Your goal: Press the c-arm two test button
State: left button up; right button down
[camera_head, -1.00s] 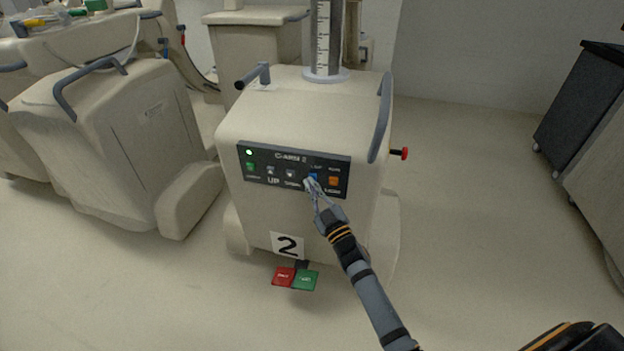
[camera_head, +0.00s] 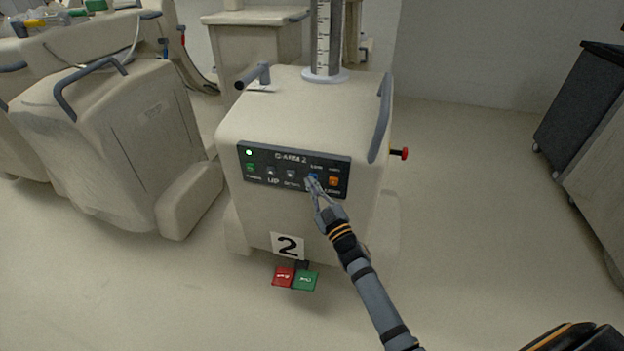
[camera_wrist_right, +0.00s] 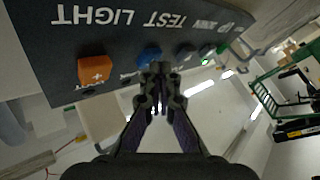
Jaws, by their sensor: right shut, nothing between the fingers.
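The cart marked 2 (camera_head: 300,125) stands ahead of me, with a dark control panel (camera_head: 293,171) on its front. The blue button (camera_head: 313,176) is near the panel's right part; in the right wrist view the blue button (camera_wrist_right: 148,57) lies by the upside-down word TEST. An orange button (camera_head: 333,182) sits right of it, by the word LIGHT. My right gripper (camera_head: 311,183) is shut and empty, its tips at the blue button and partly covering it. In the right wrist view the tips (camera_wrist_right: 158,72) overlap the button's edge; I cannot tell whether they touch. My left gripper is not in view.
A red and a green pedal (camera_head: 306,281) lie at the cart's foot. A red knob (camera_head: 404,153) sticks out at its right side. A covered cart (camera_head: 120,140) stands at left, a dark cabinet (camera_head: 590,110) at right. Floor between is clear.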

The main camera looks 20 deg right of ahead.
jog(key=shift+s+a+p, duration=0.35)
jog(key=shift+s+a, duration=0.15)
jog(key=shift+s, duration=0.2)
jog(key=s+a, duration=0.1)
jog(key=s+a+p, duration=0.1)
jog(key=s+p, duration=0.1)
jog(key=s, duration=0.1)
jog(key=shift+s+a, duration=0.1)
jog(key=shift+a, duration=0.3)
dwell(0.4)
